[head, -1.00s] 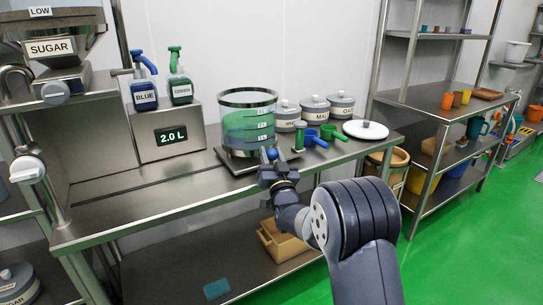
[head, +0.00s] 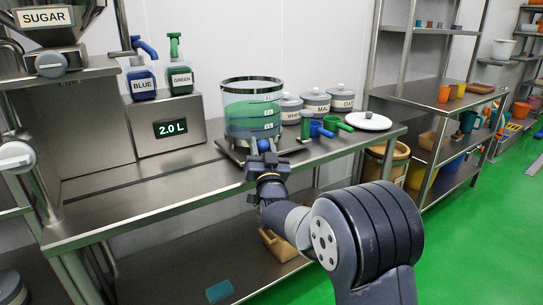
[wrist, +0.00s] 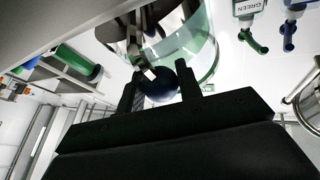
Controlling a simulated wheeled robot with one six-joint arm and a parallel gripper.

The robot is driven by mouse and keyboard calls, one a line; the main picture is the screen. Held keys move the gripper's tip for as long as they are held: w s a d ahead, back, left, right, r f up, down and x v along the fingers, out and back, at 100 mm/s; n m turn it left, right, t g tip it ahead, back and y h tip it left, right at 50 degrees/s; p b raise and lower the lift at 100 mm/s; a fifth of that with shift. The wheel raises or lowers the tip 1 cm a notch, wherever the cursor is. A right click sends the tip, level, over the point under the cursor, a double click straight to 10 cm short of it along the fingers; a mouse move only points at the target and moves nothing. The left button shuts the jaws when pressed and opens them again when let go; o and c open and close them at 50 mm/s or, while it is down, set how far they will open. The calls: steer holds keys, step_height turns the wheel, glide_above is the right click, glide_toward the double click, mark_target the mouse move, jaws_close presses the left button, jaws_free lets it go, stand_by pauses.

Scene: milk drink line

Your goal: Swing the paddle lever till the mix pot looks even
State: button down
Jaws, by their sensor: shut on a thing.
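The paddle lever ends in a blue ball knob (head: 263,145) at the pot's front; the wrist view also shows the knob (wrist: 160,88), dark, between the fingers. My gripper (head: 266,158) is shut on this knob. The rest of the lever and the paddle are mostly hidden.
Blue (head: 141,81) and green (head: 180,79) pump bottles stand on the box reading 2.0 L (head: 170,127), left of the pot. Lidded canisters (head: 315,101), green and blue scoops (head: 322,129) and a white lid (head: 368,121) lie to the right. The table's front left is clear.

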steer(key=shift+s+a+b, duration=0.2)
steer(key=shift+a+b, duration=0.3)
steer(key=shift+a, duration=0.6)
steer(key=shift+s+a+b, duration=0.15)
steer(key=shift+a+b, duration=0.35)
steer(key=shift+a, duration=0.55)
steer(key=c, duration=1)
jaws_free()
steer(key=v, duration=1)
steer(key=shift+s+d+f, duration=0.1)
steer(key=shift+s+d, duration=0.1)
steer(key=shift+s, duration=0.15)
